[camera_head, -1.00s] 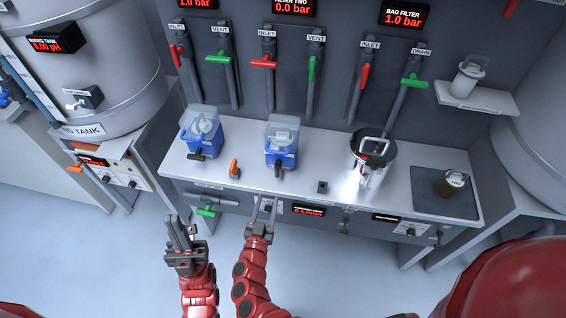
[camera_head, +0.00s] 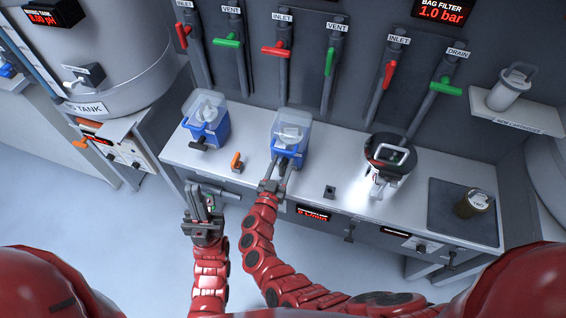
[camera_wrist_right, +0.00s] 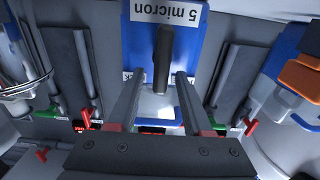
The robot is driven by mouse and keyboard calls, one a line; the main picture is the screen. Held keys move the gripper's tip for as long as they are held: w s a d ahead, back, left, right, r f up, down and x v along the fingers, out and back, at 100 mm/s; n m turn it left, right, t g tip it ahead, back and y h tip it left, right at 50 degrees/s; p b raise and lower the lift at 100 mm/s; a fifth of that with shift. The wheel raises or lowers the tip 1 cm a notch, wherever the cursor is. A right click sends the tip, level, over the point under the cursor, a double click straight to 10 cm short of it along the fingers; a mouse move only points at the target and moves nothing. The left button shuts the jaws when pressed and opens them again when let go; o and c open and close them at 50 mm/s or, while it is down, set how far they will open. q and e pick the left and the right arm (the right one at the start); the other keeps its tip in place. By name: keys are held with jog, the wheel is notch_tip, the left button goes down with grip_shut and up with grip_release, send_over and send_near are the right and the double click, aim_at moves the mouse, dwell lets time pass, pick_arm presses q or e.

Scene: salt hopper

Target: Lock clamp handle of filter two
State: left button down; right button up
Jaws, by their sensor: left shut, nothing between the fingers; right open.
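Filter two is the middle blue filter housing (camera_head: 291,128) with a clear lid, on the grey bench. In the right wrist view, its blue front (camera_wrist_right: 193,45) carries an upside-down "5 micron" label (camera_wrist_right: 180,12). Its black clamp handle (camera_wrist_right: 163,55) points toward the wrist camera. My right gripper (camera_head: 283,164) is open at the housing's front. In the wrist view its fingers (camera_wrist_right: 160,80) lie on either side of the handle, with visible gaps; in the head view they largely hide the handle. My left gripper (camera_head: 203,200) is shut and empty, in front of the bench to the left.
Another blue filter (camera_head: 207,118) stands to the left. An orange-handled valve (camera_head: 237,163) sits between the two filters near the bench edge. A steel bag filter (camera_head: 388,160) and a dark canister (camera_head: 473,204) are to the right. Red and green valve handles line the back panel.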

jog(key=shift+c, duration=0.3)
grip_shut()
jog(key=shift+f, duration=0.1)
jog(key=shift+s+d+f+m+b, duration=0.1)
jog(key=shift+d+f+m+b, duration=0.15)
jog(key=shift+m+b, duration=0.85)
jog(key=m+b, duration=0.4)
jog(key=d+f+m+b, duration=0.1)
jog(key=m+b, duration=0.3)
jog(key=b, duration=0.1)
jog(key=d+f+m+b, duration=0.1)
jog(key=m+b, duration=0.3)
jog(key=b, duration=0.1)
jog(key=shift+s, duration=0.35)
jog(key=shift+m+b, duration=1.6)
jog(key=shift+b, duration=0.1)
